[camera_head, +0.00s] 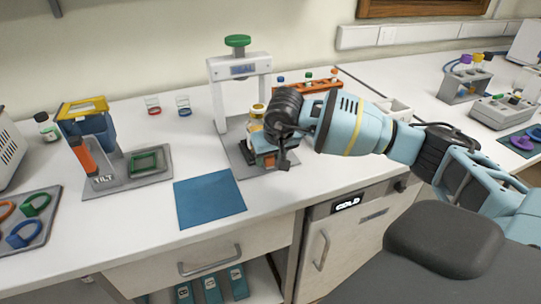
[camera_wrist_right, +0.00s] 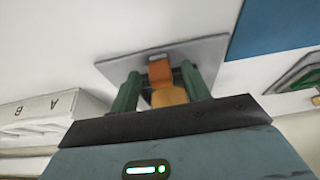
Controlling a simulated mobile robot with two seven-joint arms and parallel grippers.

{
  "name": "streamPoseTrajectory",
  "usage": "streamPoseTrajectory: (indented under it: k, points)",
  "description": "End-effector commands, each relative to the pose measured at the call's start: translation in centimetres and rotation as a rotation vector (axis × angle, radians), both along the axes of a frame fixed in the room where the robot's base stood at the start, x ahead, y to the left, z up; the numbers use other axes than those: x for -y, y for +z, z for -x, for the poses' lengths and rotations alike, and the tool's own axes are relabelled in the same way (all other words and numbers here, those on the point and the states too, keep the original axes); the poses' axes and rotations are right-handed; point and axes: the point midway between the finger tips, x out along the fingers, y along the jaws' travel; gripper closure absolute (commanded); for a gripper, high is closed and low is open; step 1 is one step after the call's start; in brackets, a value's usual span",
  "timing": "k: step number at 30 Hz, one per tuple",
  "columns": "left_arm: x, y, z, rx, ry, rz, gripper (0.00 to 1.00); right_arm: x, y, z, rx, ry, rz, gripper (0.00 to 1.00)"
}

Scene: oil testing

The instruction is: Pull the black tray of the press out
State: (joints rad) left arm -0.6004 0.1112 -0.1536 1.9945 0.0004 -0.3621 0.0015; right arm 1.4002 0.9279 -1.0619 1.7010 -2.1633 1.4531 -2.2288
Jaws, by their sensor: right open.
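My right gripper (camera_head: 266,158) is low at the front of the press, over the plate. In the wrist view its two green fingers (camera_wrist_right: 161,84) are apart, with an orange block (camera_wrist_right: 160,71) between them. A jar with a yellow cap (camera_head: 257,110) stands in the press, partly behind my gripper. I cannot make out the black tray, hidden by my gripper. My left gripper is not in view.
A blue mat (camera_head: 208,199) lies in front of the press. The TILT stand (camera_head: 100,150) is on the left. An orange rack (camera_head: 308,84) is behind my right arm, and a white box marked A and B (camera_wrist_right: 52,110) is beside the gripper.

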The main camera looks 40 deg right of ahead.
Motion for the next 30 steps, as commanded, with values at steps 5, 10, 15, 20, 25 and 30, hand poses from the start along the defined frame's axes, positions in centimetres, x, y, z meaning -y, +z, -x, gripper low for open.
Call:
streamPoseTrajectory:
  k: [5, 10, 15, 20, 25, 30]
  points:
    - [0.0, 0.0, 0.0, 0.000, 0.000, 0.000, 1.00, 0.0, 0.0, -0.1, 0.003, -0.001, 0.000, 0.53]
    - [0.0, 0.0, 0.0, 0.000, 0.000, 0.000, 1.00, 0.0, 0.5, 0.0, 0.005, -0.001, 0.000, 0.53]
    - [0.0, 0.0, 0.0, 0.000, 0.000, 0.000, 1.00, -0.2, 2.6, 0.8, 0.009, 0.000, 0.001, 0.53]
    - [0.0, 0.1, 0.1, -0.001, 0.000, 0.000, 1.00, -0.4, 4.9, 1.8, 0.007, -0.001, 0.001, 0.53]
    - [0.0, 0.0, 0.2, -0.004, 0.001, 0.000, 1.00, -0.6, 6.7, 2.5, 0.005, -0.001, 0.000, 0.53]
    - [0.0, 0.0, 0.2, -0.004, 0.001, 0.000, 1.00, -0.6, 7.3, 2.9, 0.003, -0.001, 0.000, 0.53]
